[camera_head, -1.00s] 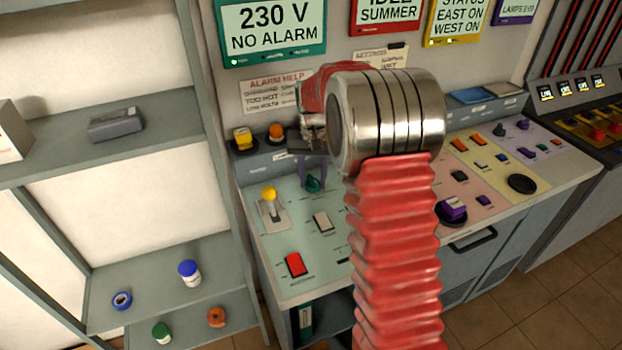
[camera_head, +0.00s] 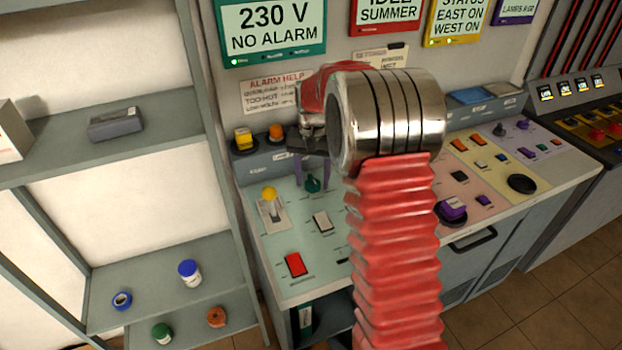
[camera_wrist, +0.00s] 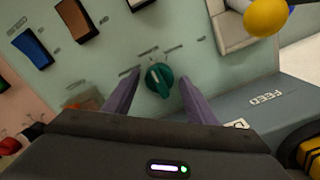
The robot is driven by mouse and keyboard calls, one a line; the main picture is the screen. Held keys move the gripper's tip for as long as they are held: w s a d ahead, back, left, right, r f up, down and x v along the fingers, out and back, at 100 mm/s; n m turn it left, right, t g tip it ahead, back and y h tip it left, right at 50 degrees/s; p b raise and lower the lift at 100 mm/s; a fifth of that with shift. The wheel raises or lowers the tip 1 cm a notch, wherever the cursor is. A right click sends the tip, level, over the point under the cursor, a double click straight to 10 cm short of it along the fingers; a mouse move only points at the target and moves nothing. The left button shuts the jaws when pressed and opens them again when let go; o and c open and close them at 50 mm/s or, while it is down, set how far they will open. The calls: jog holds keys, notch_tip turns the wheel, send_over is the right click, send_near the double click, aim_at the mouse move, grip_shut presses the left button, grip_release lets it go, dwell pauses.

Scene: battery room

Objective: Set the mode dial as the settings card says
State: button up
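A green dial (camera_head: 312,184) with a ridged grip sits on the pale green section of the console. In the wrist view the dial (camera_wrist: 158,80) has a pale pointer line, with small printed labels around it, too blurred to read. My gripper (camera_wrist: 157,84) is open, its two purple fingers on either side of the dial with visible gaps, as seen from above. My gripper (camera_head: 312,174) also shows over the dial in the head view. A card headed SETTINGS (camera_head: 379,56) is on the wall; my arm hides its lower part, and its small text is unreadable.
Yellow (camera_head: 243,138) and orange (camera_head: 276,132) buttons sit behind. Shelves (camera_head: 170,290) stand at left.

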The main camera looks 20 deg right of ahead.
aim_at(312, 178)
jog(key=shift+r, duration=0.1)
notch_tip(312, 178, up, 14)
jog(key=shift+f, duration=0.2)
dwell(0.6)
dwell(0.4)
jog(key=shift+s+a+r+n+t, duration=0.15)
jog(key=shift+s+a+n+t, duration=1.45)
jog(key=shift+s, duration=3.65)
jog(key=shift+s+a+r+n+t, duration=0.2)
jog(key=shift+s+a+n, duration=0.45)
jog(key=shift+s+a, duration=3.3)
jog(key=shift+s+a+r+n+t, duration=0.1)
jog(key=shift+s+a+n+t, duration=0.95)
jog(key=shift+s, duration=5.45)
